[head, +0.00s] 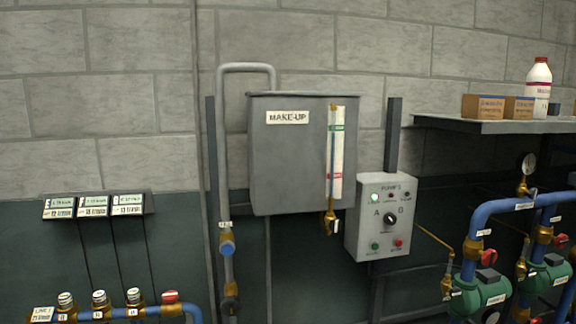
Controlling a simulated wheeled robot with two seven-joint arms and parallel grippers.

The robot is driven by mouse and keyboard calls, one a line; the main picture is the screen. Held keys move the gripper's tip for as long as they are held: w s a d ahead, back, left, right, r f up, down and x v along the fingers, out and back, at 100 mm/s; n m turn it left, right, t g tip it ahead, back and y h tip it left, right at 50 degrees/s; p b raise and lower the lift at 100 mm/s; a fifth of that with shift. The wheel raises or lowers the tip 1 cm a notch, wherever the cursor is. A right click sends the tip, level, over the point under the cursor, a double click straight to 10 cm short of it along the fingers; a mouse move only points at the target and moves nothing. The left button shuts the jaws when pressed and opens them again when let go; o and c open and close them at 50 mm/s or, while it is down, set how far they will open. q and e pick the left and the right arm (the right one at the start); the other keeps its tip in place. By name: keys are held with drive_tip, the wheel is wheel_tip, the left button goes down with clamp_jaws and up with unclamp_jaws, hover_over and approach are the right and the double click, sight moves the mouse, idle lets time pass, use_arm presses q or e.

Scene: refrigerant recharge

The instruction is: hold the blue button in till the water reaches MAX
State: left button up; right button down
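The blue button (227,247) is a round blue knob on the grey vertical pipe, left of and below the grey MAKE-UP tank (285,160). Nothing touches it. A sight gauge (336,155) runs down the tank's right front, with a green mark (337,128) near its top and a red mark (334,176) lower down. The writing on the marks is too small to read. A thin bluish line runs along the gauge, but I cannot tell the water level. Neither of my grippers is in view.
A grey pump control box (380,218) with a lit green lamp and a knob hangs right of the tank. A shelf (480,124) holds boxes and a bottle (538,85). Blue pipes with green pumps (482,296) stand at right; capped fittings (100,303) stand at lower left.

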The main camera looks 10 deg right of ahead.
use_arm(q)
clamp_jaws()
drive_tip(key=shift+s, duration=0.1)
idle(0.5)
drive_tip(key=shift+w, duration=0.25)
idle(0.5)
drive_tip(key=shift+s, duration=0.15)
